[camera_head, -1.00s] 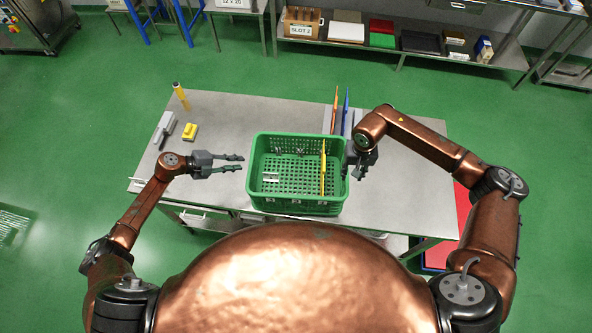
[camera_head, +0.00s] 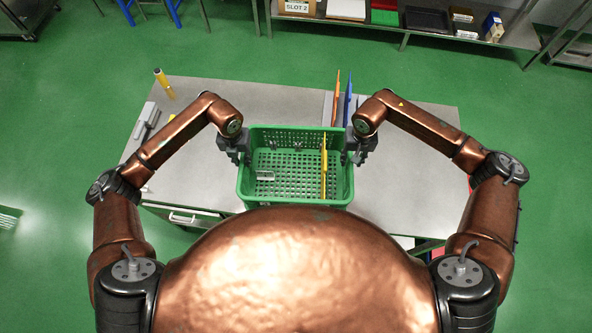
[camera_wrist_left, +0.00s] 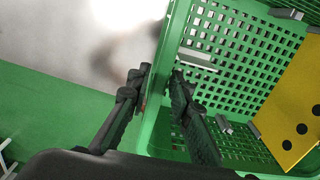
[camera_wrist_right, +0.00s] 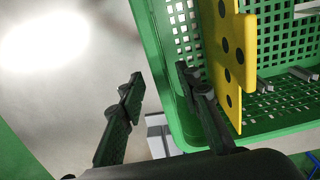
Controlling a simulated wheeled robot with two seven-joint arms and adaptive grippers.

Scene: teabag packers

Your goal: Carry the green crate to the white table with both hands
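The green crate (camera_head: 243,190) sits upright on the grey metal table, close in front of my body. My left gripper (camera_head: 237,150) is at its left wall; in the left wrist view the fingers (camera_wrist_left: 162,82) straddle the wall closely, one outside and one inside, and appear to press on it. My right gripper (camera_head: 358,148) is at the right wall; in the right wrist view its fingers (camera_wrist_right: 161,80) straddle that wall, with a small gap at the outer finger. The crate holds a yellow plate with dark holes (camera_head: 325,165) and small grey metal parts (camera_head: 265,176). I cannot pick out a white table.
The grey table (camera_head: 400,190) has bare room right of the crate. Orange and blue upright pieces (camera_head: 347,97) stand behind the crate. A shelf with boxes and trays (camera_head: 425,20) lies beyond open green floor (camera_head: 250,55).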

